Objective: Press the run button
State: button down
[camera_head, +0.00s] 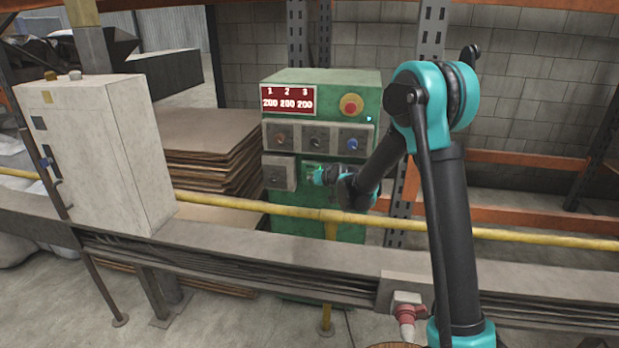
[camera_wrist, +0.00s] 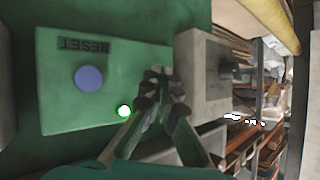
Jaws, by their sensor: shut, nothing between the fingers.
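The green control machine (camera_head: 360,215) stands beyond the rail, with a red display and a red button on yellow. My gripper (camera_head: 312,172) is in front of its lower panel, right of a grey switch box. In the wrist view, which is upside down, a green plate (camera_wrist: 60,110) carries a RESET label (camera_wrist: 84,45), a blue round button (camera_wrist: 89,77) and a small glowing white-green button (camera_wrist: 124,111). My gripper (camera_wrist: 163,78) is shut and empty beside the glowing button; I cannot tell whether it touches the plate. No run label is readable.
The grey switch box (camera_wrist: 203,75) with a knob is close to my fingers. A row of knobs (camera_head: 316,138) sits above. A yellow rail (camera_head: 250,206) and a grey beam (camera_head: 250,256) cross in front. A white cabinet (camera_head: 95,150) stands left, stacked sheets (camera_head: 205,150) behind.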

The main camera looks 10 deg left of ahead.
jog(key=shift+s, duration=0.15)
jog(key=s, duration=0.5)
jog(key=shift+s+a, duration=0.1)
jog(key=shift+s, duration=0.3)
dwell(0.5)
jog(key=s+d+r+g+h, duration=0.1)
jog(key=s+d, duration=0.2)
jog(key=d, duration=0.3)
jog(key=s+d+h, duration=0.1)
jog(key=s+d, duration=0.2)
jog(key=d, duration=0.2)
jog(key=s+d+f+m+g+h, duration=0.2)
jog(key=s+d+f, duration=0.1)
jog(key=s+d, duration=0.9)
jog(key=s+d+f+m+g+h, duration=0.2)
jog(key=s+d+f+h, duration=0.1)
jog(key=s+d, duration=0.9)
jog(key=s, duration=0.5)
jog(key=shift+s+d+f+g, duration=0.3)
jog(key=shift+g, duration=0.1)
